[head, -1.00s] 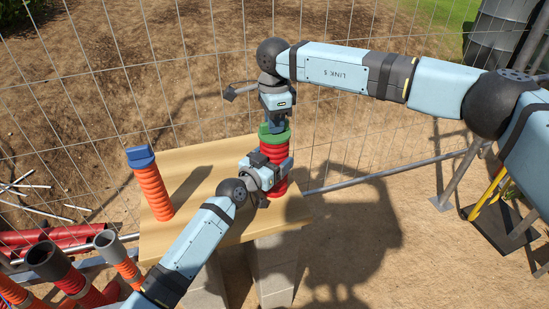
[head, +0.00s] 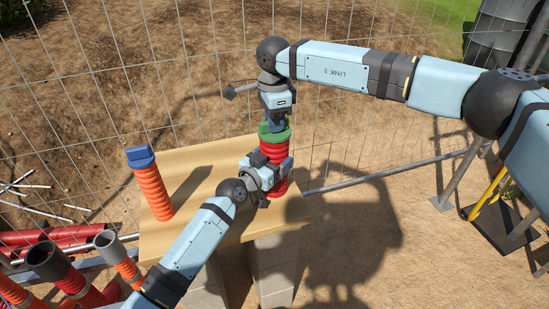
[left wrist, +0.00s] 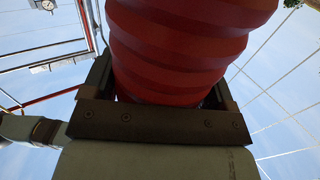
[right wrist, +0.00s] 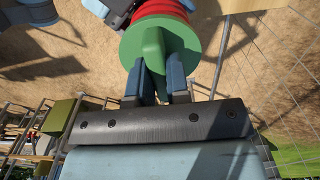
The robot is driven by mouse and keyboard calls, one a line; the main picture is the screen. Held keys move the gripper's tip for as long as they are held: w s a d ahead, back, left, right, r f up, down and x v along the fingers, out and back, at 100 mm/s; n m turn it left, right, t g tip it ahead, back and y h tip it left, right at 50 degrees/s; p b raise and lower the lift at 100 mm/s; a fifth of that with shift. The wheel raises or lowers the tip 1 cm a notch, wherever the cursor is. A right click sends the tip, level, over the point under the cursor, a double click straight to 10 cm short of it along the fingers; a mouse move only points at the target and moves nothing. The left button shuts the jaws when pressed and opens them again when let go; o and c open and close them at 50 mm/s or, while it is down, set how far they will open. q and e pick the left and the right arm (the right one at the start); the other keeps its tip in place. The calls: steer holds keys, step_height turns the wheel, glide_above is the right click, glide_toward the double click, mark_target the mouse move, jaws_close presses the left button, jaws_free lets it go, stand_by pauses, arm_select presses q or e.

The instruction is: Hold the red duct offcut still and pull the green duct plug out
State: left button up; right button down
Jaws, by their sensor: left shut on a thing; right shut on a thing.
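The red duct offcut (head: 276,167) stands upright on the wooden board, a ribbed red tube. It fills the upper part of the left wrist view (left wrist: 185,50). The green duct plug (head: 274,133) sits at its top end; the right wrist view shows its round flange and raised grip (right wrist: 152,50). My left gripper (head: 274,172) is shut around the side of the red offcut. My right gripper (head: 276,124) comes from above and is shut on the plug's grip, its fingers on both sides. The plug's lower part is hidden.
An orange ribbed duct with a blue plug (head: 150,183) stands on the left of the wooden board (head: 200,165). More ducts and grey pipe ends (head: 50,262) lie at lower left. A wire fence (head: 330,120) runs behind the board.

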steer(key=shift+r, duration=0.5)
steer(key=shift+r, duration=2.85)
steer(key=c, duration=1.7)
jaws_free()
steer(key=shift+c, duration=0.2)
jaws_close()
arm_select(q)
steer(key=o, duration=1.7)
